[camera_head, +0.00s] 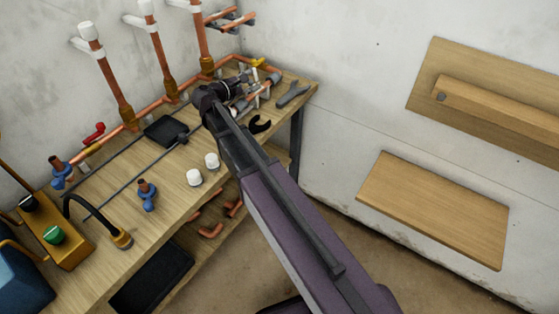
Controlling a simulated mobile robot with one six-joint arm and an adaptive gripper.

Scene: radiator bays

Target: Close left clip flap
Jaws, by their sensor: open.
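White clips hold the upright copper pipes against the wall. The leftmost white clip (86,46) is at the upper left, with a pale flap-like part sticking out to the left; its exact position is too small to tell. More white clips show at the middle pipe (136,20) and at the top of the right pipe (183,5). My gripper (246,91) is at the far right end of the bench, among small pipe fittings and well to the right of the leftmost clip. It is open; its fingers are small and partly hidden by my wrist, and I see nothing held.
The wooden bench (112,235) carries two white caps (203,169), blue valves (148,195), a dark pad (165,130) and a wrench (293,93). Copper pipe runs along its back. A wooden panel (435,208) and shelf are on the right wall.

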